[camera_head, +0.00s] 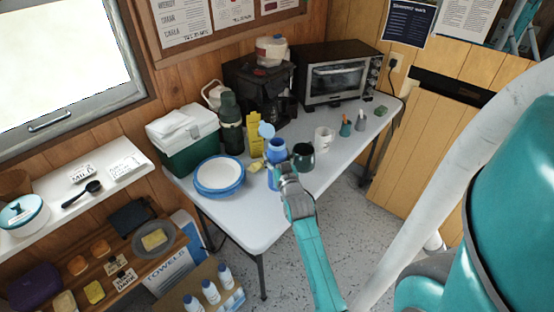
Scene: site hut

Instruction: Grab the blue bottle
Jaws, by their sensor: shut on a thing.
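The blue bottle (276,150) stands upright near the front edge of the white table (248,212), with a light-blue round lid (266,130) tilted up at its top. My gripper (281,171) is at the bottle's lower part and is shut on it. The gripper and my arm hide part of the bottle's lower side. I cannot tell whether its base touches the table.
A dark green mug (302,157) is close to the bottle's right. A coffee maker (258,85) and toaster oven (335,78) stand behind. The table's front left is clear.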

